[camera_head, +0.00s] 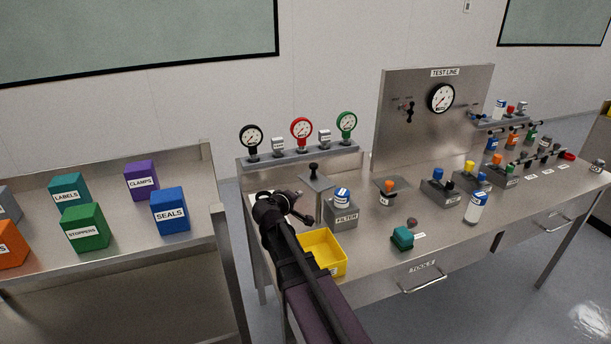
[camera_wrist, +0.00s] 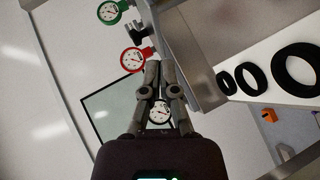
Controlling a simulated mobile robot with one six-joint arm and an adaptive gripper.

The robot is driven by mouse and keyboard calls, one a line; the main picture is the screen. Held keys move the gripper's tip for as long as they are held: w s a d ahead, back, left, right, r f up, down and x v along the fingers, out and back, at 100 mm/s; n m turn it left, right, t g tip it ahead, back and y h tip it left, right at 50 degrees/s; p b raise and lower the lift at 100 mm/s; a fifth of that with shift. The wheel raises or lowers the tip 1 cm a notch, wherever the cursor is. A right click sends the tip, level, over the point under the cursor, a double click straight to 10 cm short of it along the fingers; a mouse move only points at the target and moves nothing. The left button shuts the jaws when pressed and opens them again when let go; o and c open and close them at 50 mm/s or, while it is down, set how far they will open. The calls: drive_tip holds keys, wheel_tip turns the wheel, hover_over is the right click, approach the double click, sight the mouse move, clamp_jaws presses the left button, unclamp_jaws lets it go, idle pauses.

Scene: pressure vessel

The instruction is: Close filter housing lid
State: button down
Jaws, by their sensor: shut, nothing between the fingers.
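The filter housing (camera_head: 341,216) is a grey box labelled FILTER on the steel bench. A white and blue cylinder (camera_head: 342,199) sticks up from its top. A grey plate with a black knob, apparently the lid (camera_head: 318,184), stands raised behind and left of the housing, not over it. My gripper (camera_head: 306,218) is left of the housing, above the bench and close to the lid; the gap between them is hard to judge. In the wrist view my gripper (camera_wrist: 158,66) has its fingers together and empty. The housing and lid do not show clearly there.
A yellow bin (camera_head: 325,250) sits in front of the housing, by my arm. Gauges (camera_head: 301,130) stand on a rail behind. An orange-topped part (camera_head: 388,188) is to the right. Black rings (camera_wrist: 296,66) lie on a white surface in the wrist view.

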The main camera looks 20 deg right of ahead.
sight(308, 176)
drive_tip(key=w+a+r+n+t+b, duration=0.1)
drive_tip(key=w+a+r+n+t, duration=0.1)
drive_tip(key=w, duration=0.3)
drive_tip(key=shift+a+r+n+t, duration=0.2)
drive_tip(key=shift+a+n+t, duration=0.15)
drive_tip(key=shift+n+t, duration=0.5)
drive_tip(key=shift+w+d, duration=0.1)
drive_tip(key=shift+w, duration=0.1)
drive_tip(key=x, duration=0.4)
drive_tip(key=d+b+x, duration=0.1)
drive_tip(key=x, duration=0.2)
drive_tip(key=s+b+x, duration=0.1)
drive_tip(key=x, duration=0.3)
drive_tip(key=shift+w+d+f, duration=0.15)
drive_tip(key=shift+d, duration=1)
drive_tip(key=shift+d, duration=0.1)
drive_tip(key=shift+w+d+m+g+h, duration=0.1)
drive_tip(key=shift+d+m+g+h, duration=0.2)
drive_tip(key=shift+h, duration=0.1)
